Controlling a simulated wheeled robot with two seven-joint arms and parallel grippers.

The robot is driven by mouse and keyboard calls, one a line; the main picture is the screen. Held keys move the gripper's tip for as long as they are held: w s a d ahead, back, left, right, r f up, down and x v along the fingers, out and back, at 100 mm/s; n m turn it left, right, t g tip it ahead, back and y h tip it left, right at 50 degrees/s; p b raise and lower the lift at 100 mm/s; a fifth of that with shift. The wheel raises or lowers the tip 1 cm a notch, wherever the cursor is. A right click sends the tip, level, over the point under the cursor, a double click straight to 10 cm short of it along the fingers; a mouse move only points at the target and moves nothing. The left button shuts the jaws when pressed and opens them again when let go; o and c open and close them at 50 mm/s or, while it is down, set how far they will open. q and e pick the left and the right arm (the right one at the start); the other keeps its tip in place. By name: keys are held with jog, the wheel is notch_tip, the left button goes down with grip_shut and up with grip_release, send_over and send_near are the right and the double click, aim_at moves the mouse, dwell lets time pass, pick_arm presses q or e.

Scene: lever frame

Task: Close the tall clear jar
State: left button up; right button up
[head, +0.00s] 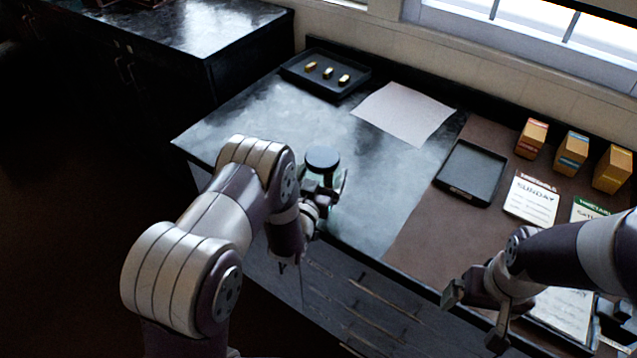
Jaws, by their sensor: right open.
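A round dark lid (322,157) shows at the front edge of the dark counter, above my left gripper (324,188). A pale greenish clear patch below it looks like part of the tall clear jar (331,204). My gripper and arm hide most of the jar, so I cannot tell whether the lid is seated on it. The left gripper's fingers are on either side of this spot; whether they press on the jar is unclear. My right gripper (475,317) is open and empty, low at the right, in front of the counter's edge.
An empty dark tray (470,172), timetable cards (531,199) and boxes (571,153) are on the brown right part. The counter's middle is clear.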

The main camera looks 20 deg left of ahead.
pick_arm(q)
jog(key=shift+w+a+f, duration=0.15)
jog(key=shift+a+f, duration=0.1)
jog(key=shift+a, duration=0.25)
notch_tip(320, 180, down, 4)
jog(key=shift+f, duration=0.1)
jog(key=shift+f, duration=0.1)
jog(key=o, duration=1.8)
